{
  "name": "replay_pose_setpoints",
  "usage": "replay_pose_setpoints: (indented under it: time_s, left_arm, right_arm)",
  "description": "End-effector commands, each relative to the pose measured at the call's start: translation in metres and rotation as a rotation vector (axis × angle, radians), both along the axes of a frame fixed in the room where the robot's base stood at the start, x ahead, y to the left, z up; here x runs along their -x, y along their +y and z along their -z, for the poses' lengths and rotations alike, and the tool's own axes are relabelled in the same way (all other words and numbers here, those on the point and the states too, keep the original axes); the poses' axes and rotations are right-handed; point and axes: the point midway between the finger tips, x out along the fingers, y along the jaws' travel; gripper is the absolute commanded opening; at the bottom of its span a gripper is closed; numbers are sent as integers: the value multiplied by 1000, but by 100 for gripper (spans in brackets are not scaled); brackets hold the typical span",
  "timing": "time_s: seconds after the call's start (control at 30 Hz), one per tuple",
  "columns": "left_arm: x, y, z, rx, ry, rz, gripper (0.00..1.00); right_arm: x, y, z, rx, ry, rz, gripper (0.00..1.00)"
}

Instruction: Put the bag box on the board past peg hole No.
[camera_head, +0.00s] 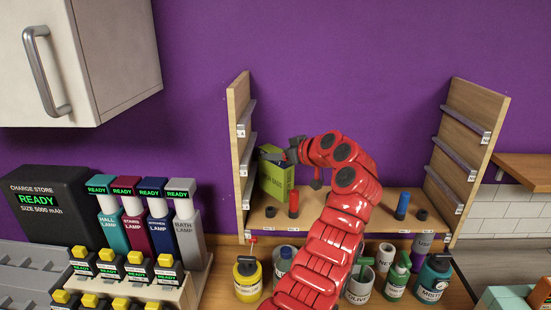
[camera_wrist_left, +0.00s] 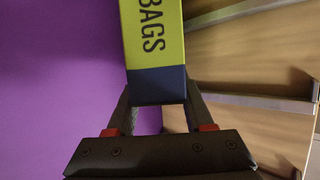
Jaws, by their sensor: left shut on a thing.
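The bag box (camera_head: 276,181) is yellow-green with a dark top. My left gripper (camera_head: 290,152) is shut on it at the left end of the wooden board (camera_head: 344,203). In the left wrist view the box (camera_wrist_left: 153,40) shows the word BAGS, and its dark blue end is between the two fingers. Whether its bottom touches the board is unclear. A red peg (camera_head: 293,204) stands just right of the box and a blue peg (camera_head: 402,206) further right. Dark rings mark the board at left (camera_head: 270,212) and right (camera_head: 421,214). My arm hides the board's middle. Hole labels are too small to read.
Side panels with ledges flank the board at left (camera_head: 240,130) and right (camera_head: 466,140). Several jars, including a yellow one (camera_head: 247,282) and a teal one (camera_head: 432,280), stand in front. A wall cupboard (camera_head: 100,50) hangs upper left.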

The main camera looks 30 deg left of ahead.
Motion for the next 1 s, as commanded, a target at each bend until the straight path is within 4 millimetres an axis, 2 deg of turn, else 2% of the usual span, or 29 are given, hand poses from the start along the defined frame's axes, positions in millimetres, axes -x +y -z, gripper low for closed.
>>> replay_pose_setpoints:
  time_s: [0.1, 0.17, 0.57, 0.6, 0.73, 1.0]
  left_arm:
    - [1, 1, 15, -1, 2, 0, 0]
    - [0, 4, 16, -1, 4, -3, 0]
    - [-1, 4, 27, 0, -1, -1, 0]
    - [-1, 4, 26, 0, 0, 0, 57]
    - [-1, 4, 25, 0, 0, 0, 81]
    - [-1, 4, 25, 0, 0, 0, 82]
  right_arm:
    - [0, 0, -13, 0, 0, 0, 82]
    - [0, 0, -24, 0, 0, 0, 82]
    - [0, 0, -17, 0, 0, 0, 82]
    - [0, 0, -18, 0, 0, 0, 82]
    - [0, 0, -18, 0, 0, 0, 82]
    - [0, 0, -19, 0, 0, 0, 82]
